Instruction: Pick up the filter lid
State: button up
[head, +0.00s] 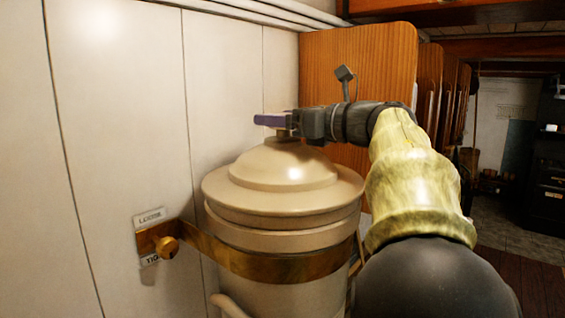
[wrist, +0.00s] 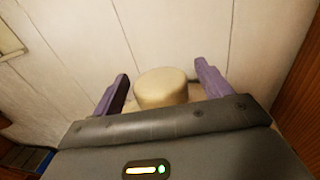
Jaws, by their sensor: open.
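The filter lid (head: 283,173) is a cream domed lid with a wide rim, seated on top of a cream cylindrical filter body (head: 281,291). Its knob (wrist: 161,88) shows in the wrist view as a round cream top between my two purple fingers. My gripper (head: 272,121) is at the top of the lid, with its fingers apart on either side of the knob. In the wrist view a gap shows between each finger and the knob. In the head view the gripper mostly hides the knob.
A brass band (head: 275,266) circles the filter body and is fixed to the white panelled wall (head: 122,120) by a brass knob (head: 165,247) between two small labels. A wooden partition (head: 362,80) stands close behind my arm. Open floor (head: 520,240) lies at the right.

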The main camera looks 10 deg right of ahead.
dwell(0.3)
grip_shut()
jog(key=shift+r, duration=0.1)
jog(key=shift+s+d+r+b, duration=0.15)
jog(key=shift+r+b, duration=0.05)
jog(key=shift+b, duration=0.35)
jog(key=shift+r, duration=3.3)
jog(key=shift+s+d+f+b, duration=0.1)
jog(key=shift+s+d+b, duration=0.2)
jog(key=shift+s+b, duration=0.1)
jog(key=s+a+b+v, duration=0.1)
jog(key=b+v, duration=0.3)
jog(key=v, duration=1.4)
jog(key=shift+s, duration=0.5)
jog(key=shift+a, duration=0.1)
